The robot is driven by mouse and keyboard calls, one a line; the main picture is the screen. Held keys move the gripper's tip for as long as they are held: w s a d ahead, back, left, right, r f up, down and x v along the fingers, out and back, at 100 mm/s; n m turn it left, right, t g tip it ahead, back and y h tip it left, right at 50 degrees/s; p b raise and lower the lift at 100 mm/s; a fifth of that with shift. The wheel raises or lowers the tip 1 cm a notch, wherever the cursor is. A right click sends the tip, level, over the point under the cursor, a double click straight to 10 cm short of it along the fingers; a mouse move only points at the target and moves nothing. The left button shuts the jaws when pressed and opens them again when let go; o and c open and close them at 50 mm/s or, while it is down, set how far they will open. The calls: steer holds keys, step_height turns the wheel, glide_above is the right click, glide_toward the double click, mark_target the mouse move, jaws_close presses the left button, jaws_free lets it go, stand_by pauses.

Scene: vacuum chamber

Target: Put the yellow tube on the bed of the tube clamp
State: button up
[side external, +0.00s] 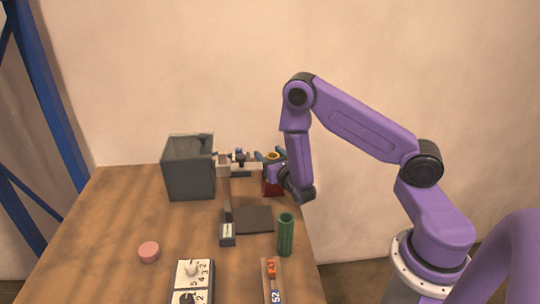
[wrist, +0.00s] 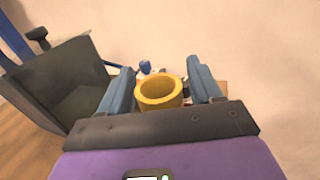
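The yellow tube (side external: 272,154) stands upright at the back right of the table, its round open top showing. In the wrist view its yellow rim (wrist: 158,104) lies between my two blue fingers. A red block (side external: 269,187) shows just below it in the side view; whether the tube sits in it is hidden. My gripper (side external: 271,155) has its fingers apart, one on each side of the tube; it also shows in the wrist view (wrist: 160,80). Contact with the tube is not clear. A small mechanism (side external: 239,166) left of the tube may be the tube clamp; its bed cannot be made out.
A dark grey box (side external: 188,168) stands left of the mechanism. The table's left part is clear.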

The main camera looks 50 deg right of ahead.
steer(key=shift+r, duration=0.1)
steer(key=shift+r, duration=0.1)
steer(key=v, duration=1)
steer(key=s+d+r+m+g+h, duration=0.3)
steer(key=s+r+m+g+h, duration=0.4)
steer(key=s+m+g, duration=0.5)
steer(key=s+a+r+m+g+y, duration=0.3)
steer(key=s+a+m+y, duration=0.3)
steer(key=s+a+y, duration=0.6)
steer(key=a+g+y, duration=0.1)
steer(key=a+y, duration=0.1)
steer(key=y, duration=0.1)
steer(key=shift+s+a, duration=0.25)
steer(key=shift+s, duration=0.05)
